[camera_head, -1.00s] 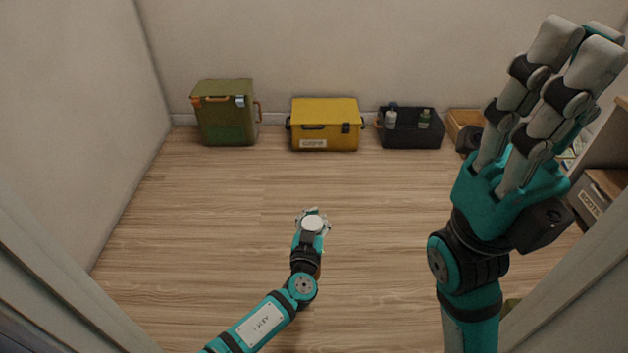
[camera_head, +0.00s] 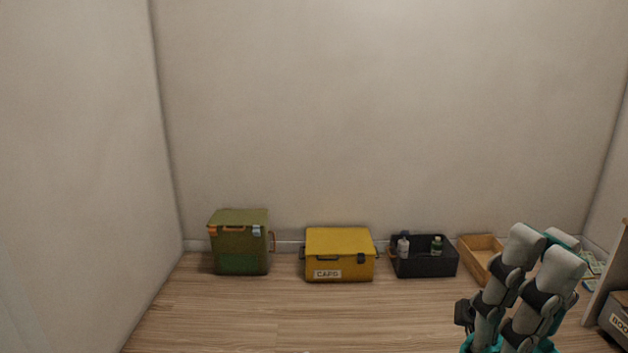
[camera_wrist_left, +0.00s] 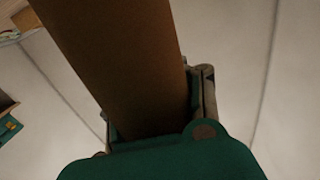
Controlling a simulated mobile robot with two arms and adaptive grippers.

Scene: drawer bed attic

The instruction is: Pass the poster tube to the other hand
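The poster tube (camera_wrist_left: 125,60) is a thick brown cylinder in the left wrist view, running from the top edge down into my left gripper (camera_wrist_left: 158,105). The left fingers stand on both sides of it and hold it; its far end is out of the picture. My left gripper and the tube do not show in the head view. My right gripper (camera_head: 545,250) is at the lower right of the head view, its grey fingers extended upward, with nothing seen in them. Its third finger is mostly hidden behind the other two.
Along the back wall stand a green box (camera_head: 240,243), a yellow case (camera_head: 340,255), a black bin with bottles (camera_head: 425,264) and a wooden tray (camera_head: 478,258). A shelf unit (camera_head: 610,270) edges the right side. The wooden floor (camera_head: 250,315) in front is clear.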

